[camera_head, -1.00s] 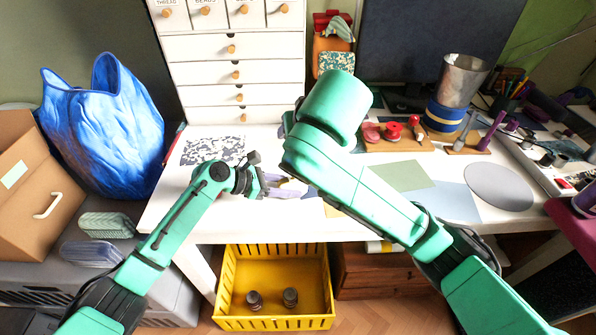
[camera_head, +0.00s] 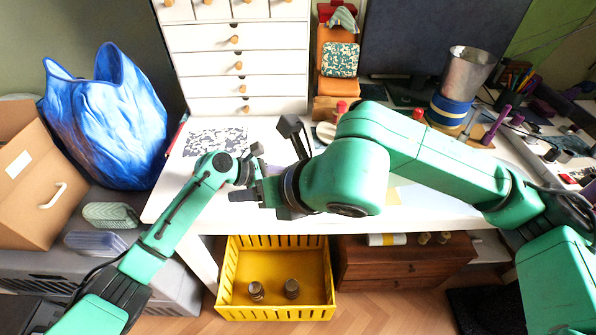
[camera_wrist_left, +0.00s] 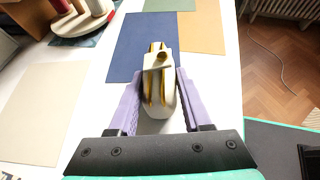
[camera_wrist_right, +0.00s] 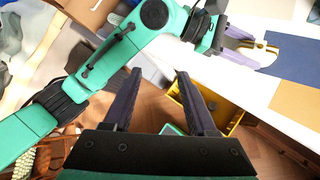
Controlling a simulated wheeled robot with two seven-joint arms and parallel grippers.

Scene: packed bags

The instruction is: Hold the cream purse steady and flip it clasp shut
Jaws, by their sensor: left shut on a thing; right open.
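The cream purse (camera_wrist_left: 163,112) stands on edge between my left gripper's purple fingers (camera_wrist_left: 157,102), which are shut on its sides. Its gold-edged frame and clasp (camera_wrist_left: 158,58) face away from the left wrist; I cannot tell whether the clasp is closed. In the right wrist view the purse (camera_wrist_right: 262,50) shows at the upper right, in the left gripper (camera_wrist_right: 240,42). My right gripper (camera_wrist_right: 158,90) is open and empty, apart from the purse. In the head view my right gripper (camera_head: 240,195) points left near the table's front edge; my right arm hides the purse.
The white table (camera_head: 180,207) carries a blue mat (camera_wrist_left: 140,45) and other flat sheets. A yellow crate (camera_head: 275,313) stands on the floor below. A blue bag (camera_head: 105,130) and cardboard box (camera_head: 30,190) are at the left. My two forearms are close together.

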